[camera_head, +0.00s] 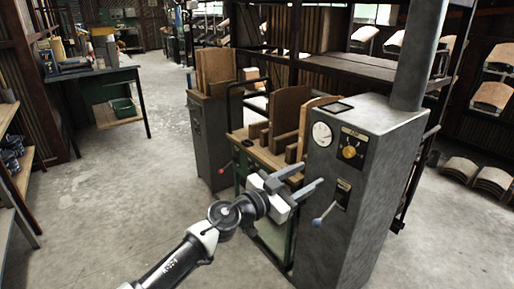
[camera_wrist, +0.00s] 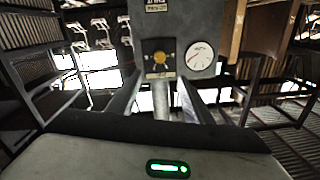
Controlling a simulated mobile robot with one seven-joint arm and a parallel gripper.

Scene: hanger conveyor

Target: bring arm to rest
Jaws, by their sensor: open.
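My gripper (camera_head: 309,178) is in the middle of the head view, at the end of my raised arm. Its two grey fingers are spread apart with nothing between them. They point right, toward the grey control cabinet (camera_head: 345,200), in front of its left side. In the wrist view the open fingers (camera_wrist: 160,88) reach toward the cabinet front, which appears upside down. A lever with a blue-grey knob (camera_head: 317,222) sticks out of the cabinet just below my gripper. I cannot tell whether a finger touches the cabinet.
The cabinet carries a white gauge (camera_head: 321,134) and a yellow dial (camera_head: 349,152). Wooden boards (camera_head: 290,112) stand on the bench behind my gripper. A second grey cabinet (camera_head: 211,130) is left of it. Open concrete floor (camera_head: 120,190) lies to the left, before a workbench (camera_head: 95,75).

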